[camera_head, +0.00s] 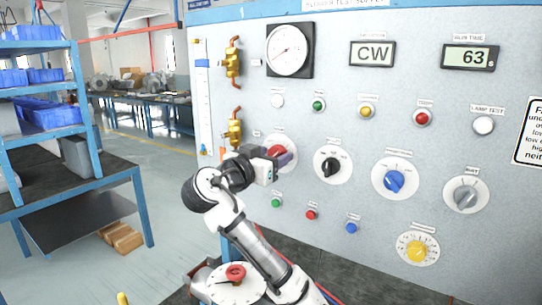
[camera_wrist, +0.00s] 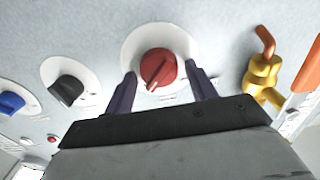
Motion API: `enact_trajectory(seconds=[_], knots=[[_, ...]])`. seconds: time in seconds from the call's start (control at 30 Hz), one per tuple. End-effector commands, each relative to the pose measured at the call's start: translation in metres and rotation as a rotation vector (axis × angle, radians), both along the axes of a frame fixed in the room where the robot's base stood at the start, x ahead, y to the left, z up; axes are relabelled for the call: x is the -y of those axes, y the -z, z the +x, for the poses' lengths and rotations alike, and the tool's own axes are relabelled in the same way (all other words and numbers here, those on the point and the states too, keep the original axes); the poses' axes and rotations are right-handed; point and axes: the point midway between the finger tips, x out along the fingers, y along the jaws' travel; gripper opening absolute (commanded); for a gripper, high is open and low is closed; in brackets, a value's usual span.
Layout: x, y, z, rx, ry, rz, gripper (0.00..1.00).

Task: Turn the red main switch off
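The red main switch (camera_wrist: 158,68) is a round red knob with a raised grip bar on a white disc on the panel. In the head view the red switch (camera_head: 276,150) is partly hidden by my gripper (camera_head: 284,158). In the wrist view my gripper (camera_wrist: 160,72) is open, with one dark finger on each side of the red knob. A small gap shows between each finger and the knob. The grip bar looks slightly tilted in the wrist view. How deep the fingertips reach along the knob is hard to tell.
A black selector knob (camera_head: 331,166) and a blue knob (camera_head: 395,181) sit to the right on the panel (camera_head: 340,95). Brass valves (camera_head: 233,130) stand close on the left. Small push buttons, including a green one (camera_head: 276,203), lie just below.

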Motion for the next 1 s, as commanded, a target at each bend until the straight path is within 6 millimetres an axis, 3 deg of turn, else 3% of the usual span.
enact_trajectory(seconds=[0.03,0.27,0.67,1.0], knots=[[-0.0001,-0.0001,-0.0002,0.000,0.000,0.000,0.49],[-0.0002,-0.0002,-0.0002,0.000,0.000,0.000,0.19],[-0.0007,0.0023,0.0001,-0.046,0.000,-0.068,0.19],[-0.0022,0.0027,0.0008,-0.197,-0.001,-0.294,0.19]])
